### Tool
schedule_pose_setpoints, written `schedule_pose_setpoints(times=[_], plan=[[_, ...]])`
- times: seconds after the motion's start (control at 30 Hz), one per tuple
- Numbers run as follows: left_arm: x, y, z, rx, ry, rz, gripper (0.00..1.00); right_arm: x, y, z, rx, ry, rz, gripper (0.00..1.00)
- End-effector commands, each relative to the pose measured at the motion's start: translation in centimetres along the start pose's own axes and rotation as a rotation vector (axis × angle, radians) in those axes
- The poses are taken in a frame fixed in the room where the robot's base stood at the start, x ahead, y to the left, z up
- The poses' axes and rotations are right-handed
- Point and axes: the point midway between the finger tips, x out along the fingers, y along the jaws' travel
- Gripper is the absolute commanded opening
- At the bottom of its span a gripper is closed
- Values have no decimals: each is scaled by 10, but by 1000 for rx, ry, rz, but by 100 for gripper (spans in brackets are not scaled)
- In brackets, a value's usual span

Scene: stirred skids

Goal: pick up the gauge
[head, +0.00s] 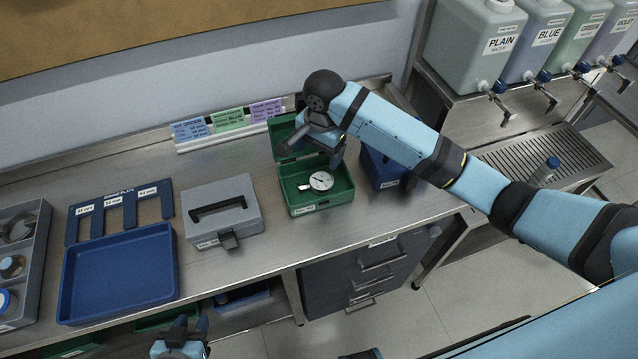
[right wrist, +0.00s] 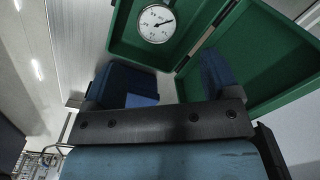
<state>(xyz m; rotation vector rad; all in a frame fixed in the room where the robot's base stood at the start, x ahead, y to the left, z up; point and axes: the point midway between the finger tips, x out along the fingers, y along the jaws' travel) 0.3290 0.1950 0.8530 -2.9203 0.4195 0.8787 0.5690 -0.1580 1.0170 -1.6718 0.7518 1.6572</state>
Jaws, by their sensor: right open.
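The gauge (head: 321,181) is a round white dial with a dark needle. It lies face up inside the open green case (head: 299,207), toward its right side. In the right wrist view the gauge (right wrist: 156,24) shows at the top, beyond the fingertips. My right gripper (head: 318,146) is above the back of the green case, near its raised lid. In the right wrist view its two blue fingers (right wrist: 172,82) are spread with nothing between them. My left gripper (head: 190,324) is low at the front, off the bench edge, with its fingers apart and empty.
A closed grey case (head: 222,206) stands left of the green case, and a dark blue case (head: 383,168) stands right, partly behind my arm. A blue tray (head: 118,272) and a grey sectioned tray (head: 38,240) are further left. A label rack (head: 228,124) stands behind.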

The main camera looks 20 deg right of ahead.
Motion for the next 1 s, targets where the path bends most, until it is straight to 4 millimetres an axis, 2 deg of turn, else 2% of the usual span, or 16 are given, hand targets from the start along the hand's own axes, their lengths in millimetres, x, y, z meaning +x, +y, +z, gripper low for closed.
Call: schedule_pose_setpoints(times=[0.1, 0.17, 0.5, 0.83, 1.0], plan=[[1, 0, 2, 0, -2, 0, 37, -9, -2, -11, 59, 19, 36, 82], [1, 0, 2, 0, -3, 0, 37, -7, -2, -13, 72, 21, 45, 82], [0, 1, 1, 0, -3, 1, 37, 54, 1, -13, 77, 22, 47, 82], [-1, 2, -2, -2, -1, 2, 37, 83, 3, -12, 75, 22, 46, 82], [-4, 2, -6, -2, 1, 2, 37, 109, 6, -8, 74, 22, 45, 82]])
